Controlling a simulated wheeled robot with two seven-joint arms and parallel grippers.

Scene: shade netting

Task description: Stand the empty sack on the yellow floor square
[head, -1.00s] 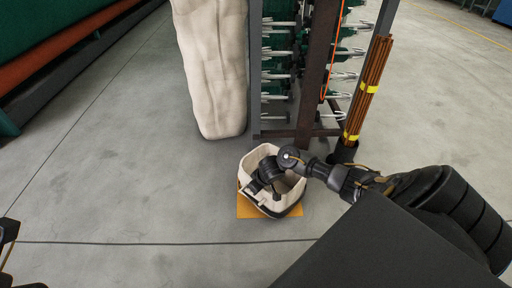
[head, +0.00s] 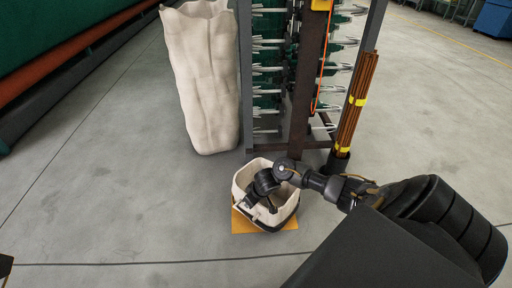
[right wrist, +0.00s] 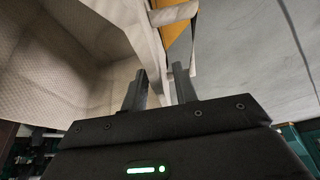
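A low, open-topped cream sack (head: 289,203) stands on the yellow floor square (head: 247,224), whose front and left parts show. It looks empty inside. My right arm reaches over the sack's rim from the right, with the right gripper (head: 262,204) at its left side. In the right wrist view the two fingers (right wrist: 160,88) are apart, with the edge of the cream woven wall (right wrist: 147,48) between them. A gap shows beside the wall, so the fingers are not clamped on it. My left gripper cannot be made out; only a dark sliver shows at the lower left edge.
A tall cream sack (head: 206,85) stands behind, beside a dark metal rack (head: 300,80) with green reels. A bundle of brown rods (head: 355,105) stands at the rack's right. Grey floor is clear to the left and front.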

